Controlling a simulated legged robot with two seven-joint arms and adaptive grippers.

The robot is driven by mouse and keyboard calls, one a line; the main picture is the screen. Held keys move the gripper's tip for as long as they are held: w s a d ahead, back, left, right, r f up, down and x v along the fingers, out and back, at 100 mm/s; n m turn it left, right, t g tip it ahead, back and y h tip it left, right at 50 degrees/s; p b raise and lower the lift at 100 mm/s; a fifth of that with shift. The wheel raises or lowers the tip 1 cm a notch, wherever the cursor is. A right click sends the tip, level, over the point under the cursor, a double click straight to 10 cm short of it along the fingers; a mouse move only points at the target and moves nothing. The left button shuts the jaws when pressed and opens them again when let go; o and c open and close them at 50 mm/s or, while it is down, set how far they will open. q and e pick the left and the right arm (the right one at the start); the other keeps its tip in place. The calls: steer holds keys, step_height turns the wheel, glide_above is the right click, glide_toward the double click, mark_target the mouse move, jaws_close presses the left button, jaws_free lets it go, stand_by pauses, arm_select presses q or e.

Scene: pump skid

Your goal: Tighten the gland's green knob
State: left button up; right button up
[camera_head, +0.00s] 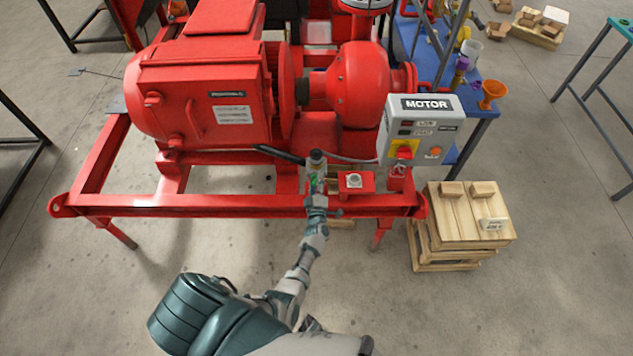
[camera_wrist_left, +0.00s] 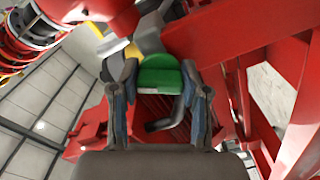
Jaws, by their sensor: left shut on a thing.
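The green knob (camera_wrist_left: 158,75) sits between the two fingers of my left gripper (camera_wrist_left: 160,103) in the left wrist view. The fingers press in on its two sides. In the head view my left gripper (camera_head: 317,200) is at the front rail of the red skid, just below the upright grey gland (camera_head: 316,160). There the knob is mostly hidden by the gripper, with only a little green showing. My right gripper is not in view.
The red skid frame (camera_head: 250,203) carries a large red motor (camera_head: 200,95) and a round red pump housing (camera_head: 352,85). A grey box marked MOTOR (camera_head: 425,135) stands right of the gland. A wooden crate (camera_head: 462,215) is at the right. The floor in front is clear.

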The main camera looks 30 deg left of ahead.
arm_select(q)
steer(key=shift+d+f, duration=0.1)
steer(key=shift+f, duration=0.05)
stand_by(0.3)
steer(key=o, duration=0.9)
steer(key=shift+o, duration=1.2)
steer(key=shift+w, duration=0.1)
steer(key=v, duration=1.2)
